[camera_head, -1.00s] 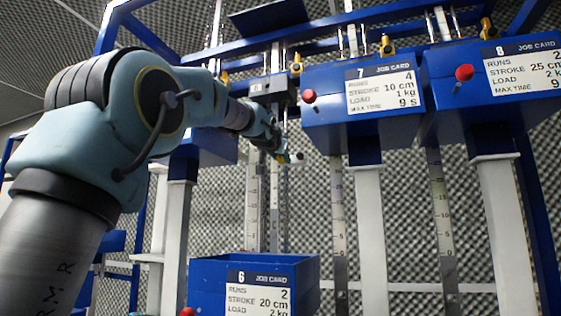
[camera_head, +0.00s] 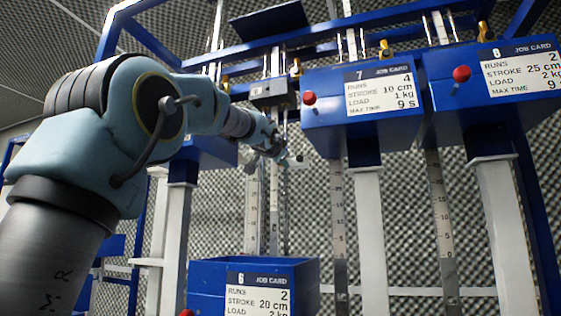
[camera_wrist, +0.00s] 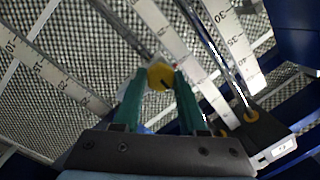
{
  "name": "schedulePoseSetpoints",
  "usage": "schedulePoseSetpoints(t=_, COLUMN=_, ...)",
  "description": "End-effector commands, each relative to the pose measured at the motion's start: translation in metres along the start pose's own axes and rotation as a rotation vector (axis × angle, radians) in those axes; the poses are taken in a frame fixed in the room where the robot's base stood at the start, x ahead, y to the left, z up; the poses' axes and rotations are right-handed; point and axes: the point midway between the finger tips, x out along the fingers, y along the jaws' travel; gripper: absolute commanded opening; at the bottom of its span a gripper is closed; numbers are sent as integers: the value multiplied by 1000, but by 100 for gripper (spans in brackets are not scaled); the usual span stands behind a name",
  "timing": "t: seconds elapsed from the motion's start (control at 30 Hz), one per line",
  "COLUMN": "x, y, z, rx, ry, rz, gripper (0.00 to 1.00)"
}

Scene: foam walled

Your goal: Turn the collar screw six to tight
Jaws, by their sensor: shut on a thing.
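The collar screw is a round yellow knob (camera_wrist: 160,77) with a dark mark on its face, seen in the wrist view. My gripper (camera_wrist: 158,84) has its two green fingers closed on either side of the knob. In the head view my gripper (camera_head: 283,158) is at the scale rails of station six, above the blue box with job card 6 (camera_head: 205,272). There the knob is too small and covered to make out. How tight the screw is cannot be told.
Blue boxes with job card 7 (camera_head: 325,125) and job card 8 (camera_head: 450,110) hang to the right, each with a red button. Printed scale strips (camera_head: 337,205) run down beside white posts (camera_head: 372,230). A dark block (camera_head: 270,93) sits above my gripper.

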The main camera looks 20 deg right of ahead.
Motion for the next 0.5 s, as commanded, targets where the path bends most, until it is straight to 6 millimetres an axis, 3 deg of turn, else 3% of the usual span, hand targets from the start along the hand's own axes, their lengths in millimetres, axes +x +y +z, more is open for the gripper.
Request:
schedulePoseSetpoints(t=0.27, x=-1, y=-3, z=-1, rx=2, ry=3, rz=-5, gripper=0)
schedulePoseSetpoints(t=0.3, x=-1, y=-3, z=-1, rx=2, ry=3, rz=-5, gripper=42)
schedulePoseSetpoints(t=0.5, x=0, y=-2, z=-1, rx=1, ry=2, rz=-3, gripper=65)
